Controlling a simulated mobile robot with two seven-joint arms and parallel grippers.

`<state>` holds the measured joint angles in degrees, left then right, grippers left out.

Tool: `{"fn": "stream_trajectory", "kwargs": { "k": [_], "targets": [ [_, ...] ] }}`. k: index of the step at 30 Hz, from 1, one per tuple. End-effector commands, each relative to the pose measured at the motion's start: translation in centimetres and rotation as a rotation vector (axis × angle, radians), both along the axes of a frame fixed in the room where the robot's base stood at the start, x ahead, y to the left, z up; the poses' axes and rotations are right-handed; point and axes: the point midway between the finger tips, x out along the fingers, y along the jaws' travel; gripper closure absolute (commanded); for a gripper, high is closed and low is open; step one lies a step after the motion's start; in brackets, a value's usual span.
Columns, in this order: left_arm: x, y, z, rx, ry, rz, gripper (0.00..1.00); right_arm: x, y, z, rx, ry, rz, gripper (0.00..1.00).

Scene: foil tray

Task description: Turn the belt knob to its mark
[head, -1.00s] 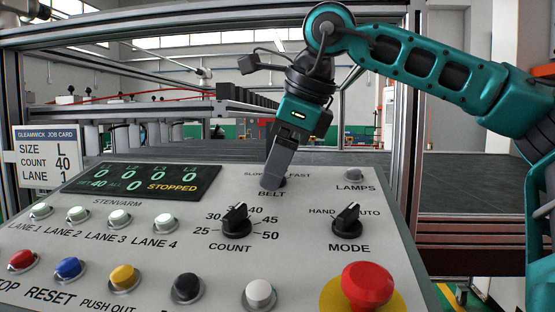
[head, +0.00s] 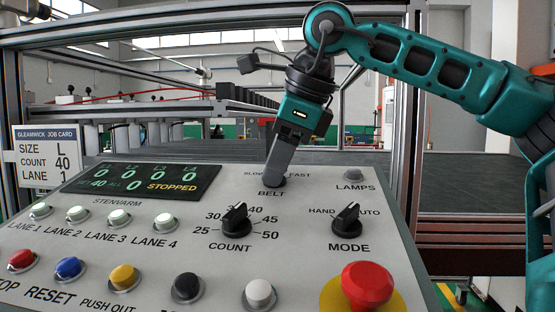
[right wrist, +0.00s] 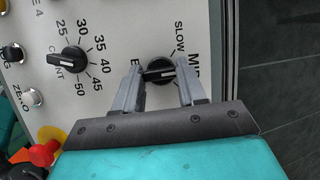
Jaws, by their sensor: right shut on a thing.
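The belt knob (right wrist: 157,71) is a black round knob with a pale line on its ridge. It sits between the two fingers of my right gripper (right wrist: 158,90) in the right wrist view, and the gripper is shut on it. The line runs roughly across that view, along the direction from the BELT lettering to the MID lettering (right wrist: 196,62). SLOW (right wrist: 180,38) is also readable there. In the head view my right gripper (head: 275,178) comes down onto the knob above the word BELT and hides most of it. My left gripper is not in view.
The count knob (head: 237,219) and mode knob (head: 346,219) stand nearby on the grey panel. A large red button (head: 367,286) is at front right. The display (head: 145,185) reads STOPPED. A job card (head: 47,153) shows L, 40, 1.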

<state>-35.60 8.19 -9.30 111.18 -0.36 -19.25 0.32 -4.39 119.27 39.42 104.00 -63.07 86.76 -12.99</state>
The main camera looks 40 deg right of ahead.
Motion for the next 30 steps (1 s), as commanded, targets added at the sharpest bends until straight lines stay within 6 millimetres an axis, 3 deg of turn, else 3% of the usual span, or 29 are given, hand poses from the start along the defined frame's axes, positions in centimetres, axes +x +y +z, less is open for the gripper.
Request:
{"fn": "stream_trajectory", "kwargs": {
  "k": [30],
  "targets": [
    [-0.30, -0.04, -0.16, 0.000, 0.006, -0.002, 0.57, 0.43, -0.17, 0.22, -0.137, 0.168, 0.717, 0.90]
  ]
}}
